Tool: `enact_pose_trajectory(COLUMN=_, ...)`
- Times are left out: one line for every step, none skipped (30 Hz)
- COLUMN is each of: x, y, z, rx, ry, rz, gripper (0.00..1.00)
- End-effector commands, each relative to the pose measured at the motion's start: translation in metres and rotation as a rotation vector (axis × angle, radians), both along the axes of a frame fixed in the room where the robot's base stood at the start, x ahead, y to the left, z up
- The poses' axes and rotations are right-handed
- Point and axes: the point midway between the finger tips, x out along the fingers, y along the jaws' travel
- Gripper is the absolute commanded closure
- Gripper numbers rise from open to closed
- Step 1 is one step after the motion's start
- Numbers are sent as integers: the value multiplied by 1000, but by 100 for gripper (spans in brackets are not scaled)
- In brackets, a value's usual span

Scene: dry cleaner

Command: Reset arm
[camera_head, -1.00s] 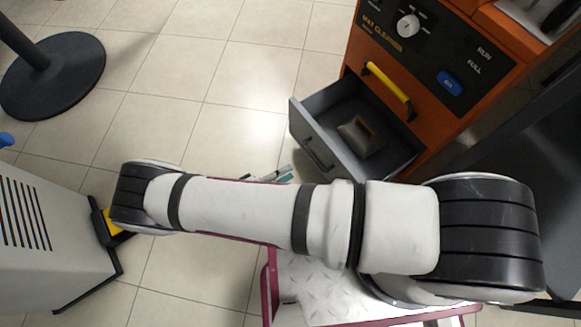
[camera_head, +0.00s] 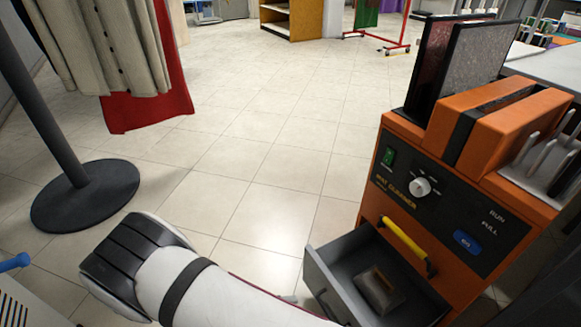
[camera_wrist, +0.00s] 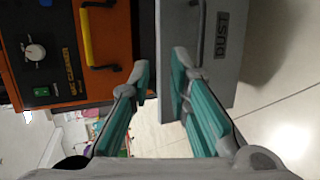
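My gripper (camera_wrist: 160,100) shows in the wrist view with its two teal-padded fingers apart and nothing between them. Its fingertips are near the grey drawer (camera_wrist: 185,50), which is marked DUST and has a bar handle; I cannot tell if they touch it. In the head view my white arm crosses the bottom left, and the gripper is out of sight below the frame. The drawer (camera_head: 335,287) stands pulled out of the orange machine (camera_head: 372,205), with a small brownish-grey object (camera_head: 378,290) inside.
A round black stand base (camera_head: 85,195) is on the floor at left, below hanging clothes (camera_head: 110,50) and a red cloth (camera_head: 150,105). A yellow handle (camera_head: 405,243) sits on the machine's front. The tiled floor (camera_head: 270,150) in the middle is clear. A red rack (camera_head: 390,45) stands far back.

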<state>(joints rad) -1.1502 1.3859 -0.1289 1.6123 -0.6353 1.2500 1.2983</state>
Motion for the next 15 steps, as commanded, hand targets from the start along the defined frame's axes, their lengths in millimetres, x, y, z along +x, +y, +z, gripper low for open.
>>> enact_pose_trajectory(x=7, y=1, z=22, rx=29, ry=15, rz=-42, gripper=82)
enact_pose_trajectory(x=10, y=0, z=33, rx=45, ry=27, rz=-64, gripper=82)
enact_pose_trajectory(x=14, y=-1, z=48, rx=65, ry=43, rz=-92, gripper=82)
enact_pose_trajectory(x=17, y=-2, z=60, rx=80, ry=56, rz=-112, gripper=82)
enact_pose_trajectory(x=19, y=-4, z=71, rx=96, ry=68, rz=-134, gripper=82)
enact_pose_trajectory(x=22, y=-7, z=86, rx=118, ry=82, rz=-159, gripper=82)
enact_pose_trajectory(x=24, y=-9, z=98, rx=135, ry=95, rz=-177, gripper=82)
enact_pose_trajectory(x=26, y=-11, z=109, rx=153, ry=106, rz=-197, gripper=82)
enact_pose_trajectory(x=29, y=-15, z=124, rx=178, ry=120, rz=-220, gripper=82)
enact_pose_trajectory(x=30, y=-18, z=135, rx=195, ry=131, rz=-237, gripper=82)
enact_pose_trajectory(x=31, y=-22, z=146, rx=215, ry=142, rz=-254, gripper=82)
enact_pose_trajectory(x=33, y=-27, z=160, rx=240, ry=155, rz=-276, gripper=82)
enact_pose_trajectory(x=33, y=-31, z=171, rx=261, ry=164, rz=-290, gripper=82)
enact_pose_trajectory(x=34, y=-35, z=182, rx=281, ry=174, rz=-306, gripper=82)
enact_pose_trajectory(x=34, y=-41, z=196, rx=307, ry=186, rz=-324, gripper=82)
